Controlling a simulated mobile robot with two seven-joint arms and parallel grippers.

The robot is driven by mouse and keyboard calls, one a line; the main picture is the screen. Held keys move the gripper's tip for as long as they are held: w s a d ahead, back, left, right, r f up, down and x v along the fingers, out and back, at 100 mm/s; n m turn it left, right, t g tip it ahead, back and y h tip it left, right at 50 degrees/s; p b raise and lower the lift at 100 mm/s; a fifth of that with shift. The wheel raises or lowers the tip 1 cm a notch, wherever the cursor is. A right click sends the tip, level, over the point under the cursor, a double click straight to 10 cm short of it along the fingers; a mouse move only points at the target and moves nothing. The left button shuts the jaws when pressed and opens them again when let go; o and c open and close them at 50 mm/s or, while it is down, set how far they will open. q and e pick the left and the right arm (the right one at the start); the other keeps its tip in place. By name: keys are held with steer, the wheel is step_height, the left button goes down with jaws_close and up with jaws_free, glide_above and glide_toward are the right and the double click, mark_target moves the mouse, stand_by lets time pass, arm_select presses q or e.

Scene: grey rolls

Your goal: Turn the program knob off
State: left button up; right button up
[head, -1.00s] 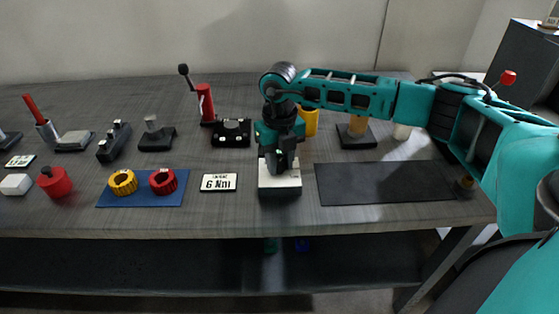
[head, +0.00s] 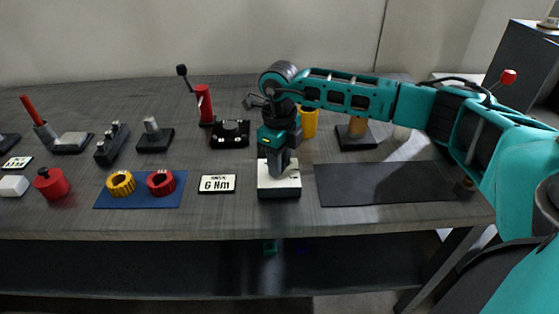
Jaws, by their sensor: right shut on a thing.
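A white block on a dark base (head: 279,184) stands near the front edge of the table, at the middle of the head view. My right gripper (head: 278,163) points down at its top and is shut there. The program knob appears to be between its fingers; the fingers hide it, so its pointer and angle cannot be read. My left gripper is not in view.
A dark mat (head: 385,184) lies right of the block, and a "6 Nm" plate (head: 217,184) lies left of it. A yellow cup (head: 308,122) stands behind my gripper.

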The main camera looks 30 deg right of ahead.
stand_by(0.3)
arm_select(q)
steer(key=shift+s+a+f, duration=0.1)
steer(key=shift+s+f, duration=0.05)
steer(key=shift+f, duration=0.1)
arm_select(e)
steer(key=o, duration=1.1)
steer(key=shift+c, duration=0.2)
steer(key=shift+r, duration=0.1)
arm_select(q)
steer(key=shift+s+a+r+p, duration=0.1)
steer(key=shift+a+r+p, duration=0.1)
steer(key=shift+p, duration=0.15)
arm_select(e)
step_height(320, 180, up, 13)
steer(key=shift+a, duration=0.1)
